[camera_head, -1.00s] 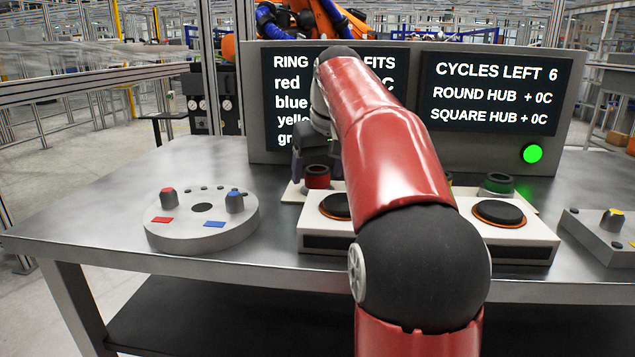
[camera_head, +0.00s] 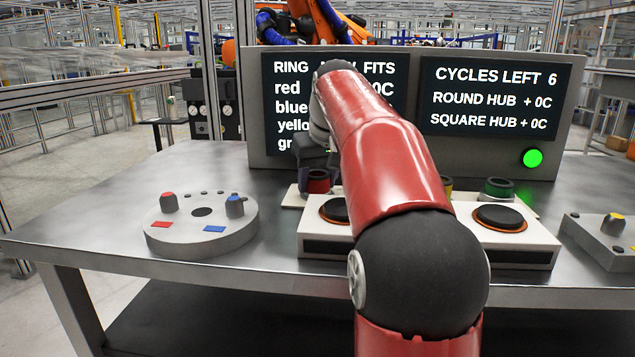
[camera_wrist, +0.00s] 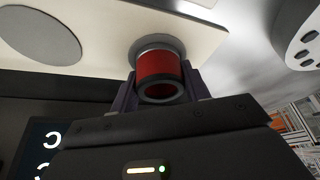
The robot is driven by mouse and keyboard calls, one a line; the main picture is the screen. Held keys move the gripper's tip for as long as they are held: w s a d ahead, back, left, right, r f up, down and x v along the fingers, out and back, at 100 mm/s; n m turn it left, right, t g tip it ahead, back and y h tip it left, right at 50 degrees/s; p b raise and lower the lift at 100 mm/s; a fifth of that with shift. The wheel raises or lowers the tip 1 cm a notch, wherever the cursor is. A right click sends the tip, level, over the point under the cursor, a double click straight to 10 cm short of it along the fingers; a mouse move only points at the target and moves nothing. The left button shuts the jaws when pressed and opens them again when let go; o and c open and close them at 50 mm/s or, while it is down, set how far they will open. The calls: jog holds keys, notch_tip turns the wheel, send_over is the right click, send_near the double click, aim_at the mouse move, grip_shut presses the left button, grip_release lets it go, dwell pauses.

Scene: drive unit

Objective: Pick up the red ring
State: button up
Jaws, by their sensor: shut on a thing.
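The red ring (camera_head: 318,182) is at the back of the bench, left of my arm. It also shows in the wrist view (camera_wrist: 160,76) as a short hollow red cylinder between the two dark fingers of my gripper (camera_wrist: 160,92). My gripper is shut on it, one finger at each side. A round grey seat lies right by the ring's far end in the wrist view, and I cannot tell whether they touch. My gripper in the head view (camera_head: 318,178) is partly hidden by my arm.
A yellow ring (camera_head: 447,184) is mostly hidden by my arm. Two white boxes with black pads stand in front. The round hub (camera_head: 190,240) is at left, the square hub (camera_head: 605,245) at right. A display panel (camera_head: 415,165) stands behind.

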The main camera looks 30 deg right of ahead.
notch_tip(320, 180, up, 13)
jog(key=p, duration=0.2)
dwell(0.6)
dwell(0.5)
